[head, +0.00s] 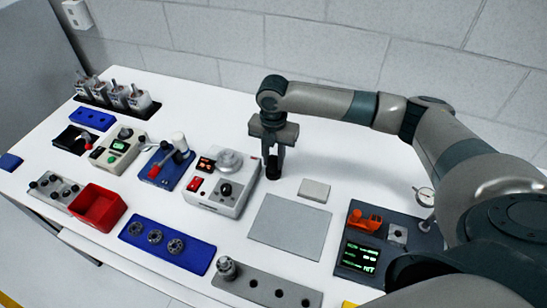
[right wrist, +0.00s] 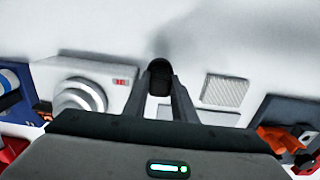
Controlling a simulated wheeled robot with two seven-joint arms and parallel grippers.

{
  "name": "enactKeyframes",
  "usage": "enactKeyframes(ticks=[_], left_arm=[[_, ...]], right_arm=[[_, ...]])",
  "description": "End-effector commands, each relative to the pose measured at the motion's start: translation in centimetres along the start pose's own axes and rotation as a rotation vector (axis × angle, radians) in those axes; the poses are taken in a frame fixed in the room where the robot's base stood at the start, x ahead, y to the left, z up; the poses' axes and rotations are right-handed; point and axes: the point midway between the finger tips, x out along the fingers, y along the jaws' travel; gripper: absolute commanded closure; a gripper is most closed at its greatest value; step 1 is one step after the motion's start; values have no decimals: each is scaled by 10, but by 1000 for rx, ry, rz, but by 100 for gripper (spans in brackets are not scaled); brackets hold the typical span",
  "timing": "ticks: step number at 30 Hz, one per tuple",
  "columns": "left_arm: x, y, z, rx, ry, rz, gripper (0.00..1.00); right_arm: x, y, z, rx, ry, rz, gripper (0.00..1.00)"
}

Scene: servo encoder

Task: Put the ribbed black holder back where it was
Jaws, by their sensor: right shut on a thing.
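My right gripper (head: 273,158) points down over the white table, just right of a white device with a round grey dial. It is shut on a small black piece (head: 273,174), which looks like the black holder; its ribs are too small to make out. In the right wrist view the black piece (right wrist: 160,70) sits between the two fingertips (right wrist: 160,84). I cannot tell whether its lower end touches the table. My left gripper is not in view.
The white device (head: 222,188) is close on the left. A small light pad (head: 314,190) and a flat grey plate (head: 290,227) lie to the right and in front. A dark station (head: 372,262) with an orange part is further right. The table behind is clear.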

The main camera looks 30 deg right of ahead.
Motion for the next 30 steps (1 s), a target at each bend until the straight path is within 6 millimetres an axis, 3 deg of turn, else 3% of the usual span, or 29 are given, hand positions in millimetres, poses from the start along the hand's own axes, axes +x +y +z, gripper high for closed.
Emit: enactKeyframes(ticks=[17, 23, 30], left_arm=[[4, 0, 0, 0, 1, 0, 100], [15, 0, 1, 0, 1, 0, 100], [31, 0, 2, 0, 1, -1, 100]], right_arm=[[-8, 0, 0, 1, 0, 2, 68], [-33, 1, 1, -1, -1, 4, 68], [-75, 1, 1, -1, -2, 4, 68]])
